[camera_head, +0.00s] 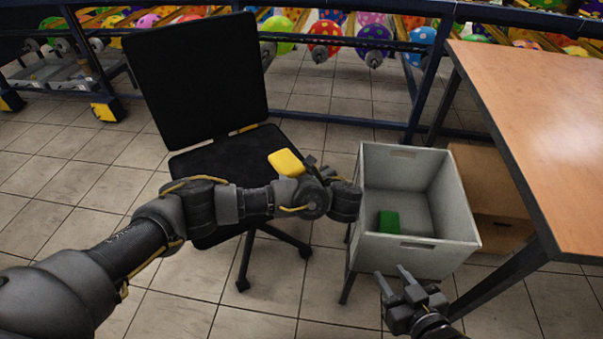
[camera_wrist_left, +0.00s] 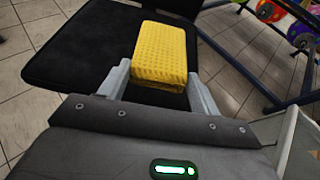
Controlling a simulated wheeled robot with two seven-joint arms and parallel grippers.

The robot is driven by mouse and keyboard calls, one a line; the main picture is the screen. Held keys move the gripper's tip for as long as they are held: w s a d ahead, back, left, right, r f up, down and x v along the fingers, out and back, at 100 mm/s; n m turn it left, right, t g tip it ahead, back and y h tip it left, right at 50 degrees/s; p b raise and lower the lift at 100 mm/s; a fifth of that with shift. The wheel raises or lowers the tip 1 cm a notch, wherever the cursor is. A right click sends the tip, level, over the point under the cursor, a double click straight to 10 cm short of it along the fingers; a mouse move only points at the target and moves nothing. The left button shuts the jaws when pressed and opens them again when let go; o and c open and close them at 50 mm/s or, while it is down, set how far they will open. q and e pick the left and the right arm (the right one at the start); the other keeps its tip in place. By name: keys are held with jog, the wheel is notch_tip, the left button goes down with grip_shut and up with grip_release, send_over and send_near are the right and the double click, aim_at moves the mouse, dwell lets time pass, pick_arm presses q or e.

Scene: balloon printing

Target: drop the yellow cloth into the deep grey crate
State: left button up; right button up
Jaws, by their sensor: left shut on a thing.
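The yellow cloth (camera_head: 286,162) is a small, thick, block-like piece. My left gripper (camera_head: 304,165) is shut on it and holds it over the black chair's seat. The left wrist view shows the cloth's waffle texture (camera_wrist_left: 160,54) between the two fingers (camera_wrist_left: 160,92). The deep grey crate (camera_head: 457,228) stands to the right of the left gripper, on a stand, with a green block (camera_head: 388,222) inside. My right gripper (camera_head: 392,281) is in front of the crate, with its fingers apart and nothing between them.
The black office chair (camera_head: 200,80) stands left of the crate. A wooden-topped table (camera_head: 540,120) is at the right, with a cardboard box (camera_head: 490,185) under it. A blue metal frame with colourful balloons (camera_head: 324,40) runs across the back.

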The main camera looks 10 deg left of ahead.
pick_arm(q)
jog(key=shift+a+r+m+t, duration=0.25)
jog(key=shift+a+m+t, duration=0.05)
jog(key=shift+a, duration=0.1)
jog(key=s+a+r+m+t+h, duration=0.1)
jog(key=s+a+r+m+h, duration=0.1)
jog(key=a+r, duration=0.5)
jog(key=s+a+r+m+t+h, duration=0.1)
jog(key=s+a+r+m+h, duration=0.2)
jog(key=r, duration=1)
jog(key=a+m+h, duration=0.2)
jog(key=a+h, duration=0.1)
jog(key=a, duration=0.1)
jog(key=shift+s+a+r+t+h, duration=0.15)
jog(key=shift+a+r+t+h, duration=0.15)
jog(key=shift+t, duration=0.1)
